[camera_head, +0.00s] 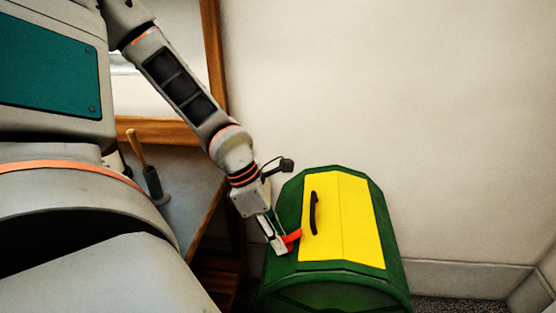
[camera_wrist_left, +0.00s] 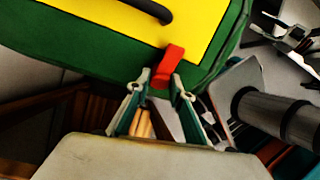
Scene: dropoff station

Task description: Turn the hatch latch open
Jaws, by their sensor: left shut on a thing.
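The hatch is a yellow panel (camera_head: 347,220) with a black handle (camera_head: 314,213), set in a green rounded box (camera_head: 380,203). The latch is a small red lever (camera_head: 292,236) at the panel's left edge. My left gripper (camera_head: 282,243) reaches it from the left and is shut on it. In the left wrist view the red latch (camera_wrist_left: 170,66) stands between the fingertips of the left gripper (camera_wrist_left: 161,85), at the edge of the yellow panel (camera_wrist_left: 190,20). The latch's lower end is partly hidden by the fingers.
A wooden frame (camera_head: 213,60) stands behind my left arm at the left. A wooden-handled tool (camera_head: 137,148) stands in a grey holder beside it. A plain wall (camera_head: 450,130) is behind the box. The floor right of the box looks clear.

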